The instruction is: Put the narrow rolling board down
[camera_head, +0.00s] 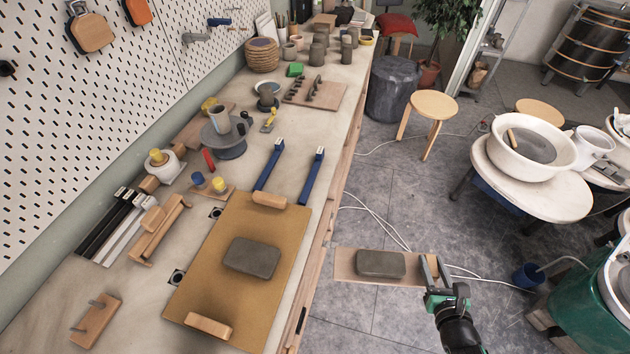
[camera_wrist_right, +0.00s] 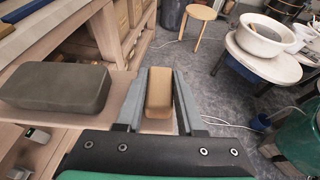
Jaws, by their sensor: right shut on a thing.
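The narrow rolling board (camera_head: 344,262) is held out past the table's right edge, over the floor. A grey clay block (camera_head: 381,264) rests flat on it. My right gripper (camera_head: 431,268) is shut on the board's wooden end handle. In the right wrist view the handle (camera_wrist_right: 159,93) sits between the two fingers, and the clay block (camera_wrist_right: 55,86) lies to the left on the board. The board looks about level. Its far end handle is not visible. My left gripper is not in view.
A wide tan board (camera_head: 215,270) with two wooden handles and another grey block lies on the table (camera_head: 318,225). Two blue bars (camera_head: 312,176) lie behind it. A stool (camera_head: 434,105) and a wheel table (camera_head: 540,190) stand on the right.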

